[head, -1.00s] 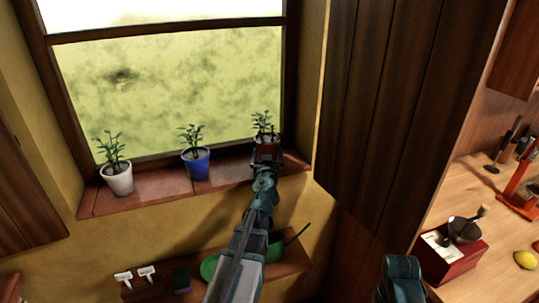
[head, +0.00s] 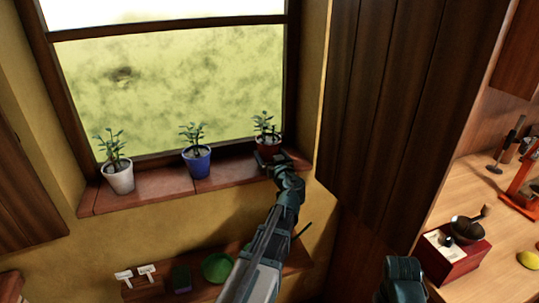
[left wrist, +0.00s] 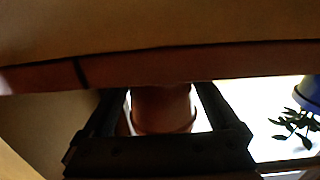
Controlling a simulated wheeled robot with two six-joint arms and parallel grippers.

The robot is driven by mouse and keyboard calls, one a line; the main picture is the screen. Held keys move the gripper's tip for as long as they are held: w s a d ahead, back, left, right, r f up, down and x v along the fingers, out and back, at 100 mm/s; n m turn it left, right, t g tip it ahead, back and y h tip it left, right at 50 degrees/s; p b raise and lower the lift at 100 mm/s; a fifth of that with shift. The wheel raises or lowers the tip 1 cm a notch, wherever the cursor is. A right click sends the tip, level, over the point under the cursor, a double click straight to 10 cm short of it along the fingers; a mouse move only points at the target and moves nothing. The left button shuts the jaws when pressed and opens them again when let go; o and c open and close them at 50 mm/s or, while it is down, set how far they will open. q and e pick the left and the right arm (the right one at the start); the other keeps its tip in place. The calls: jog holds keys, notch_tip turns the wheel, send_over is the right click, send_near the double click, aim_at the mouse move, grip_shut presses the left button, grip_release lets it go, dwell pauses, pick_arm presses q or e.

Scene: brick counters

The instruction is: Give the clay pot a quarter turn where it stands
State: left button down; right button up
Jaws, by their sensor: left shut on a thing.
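The clay pot (head: 269,148), reddish-brown with a small leafy plant, stands upright at the right end of the brick window sill (head: 230,174). My left gripper (head: 267,160) reaches it from the front and below, and hides part of its lower side. In the left wrist view, which looks inverted, the clay pot (left wrist: 162,108) sits between the two dark fingers of my left gripper (left wrist: 160,98), shut on it. The pot's base appears to be on the sill.
A blue pot (head: 197,162) and a white pot (head: 119,177) with plants stand left on the same sill. Below, a shelf (head: 210,283) holds white tags and a green thing (head: 217,267). A dark wooden panel (head: 390,110) stands close on the right.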

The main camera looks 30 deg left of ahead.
pick_arm(q)
grip_release()
jog(key=v, duration=1.4)
jog(key=shift+p, duration=0.35)
jog(key=s+d+f+m+g+h+p, duration=0.2)
jog(key=s+d+f+m+g+h, duration=0.35)
jog(key=d+f, duration=0.55)
jog(key=s+d+f+m+g+h, duration=0.3)
jog(key=s+d+m, duration=0.1)
jog(key=s+d, duration=0.2)
jog(key=s+d+f+m+g+h, duration=0.3)
jog(key=s+d, duration=0.3)
jog(key=d, duration=0.3)
jog(key=shift+s+d+f+m+p, duration=0.35)
jog(key=shift+f+m, duration=0.1)
jog(key=shift+f, duration=0.05)
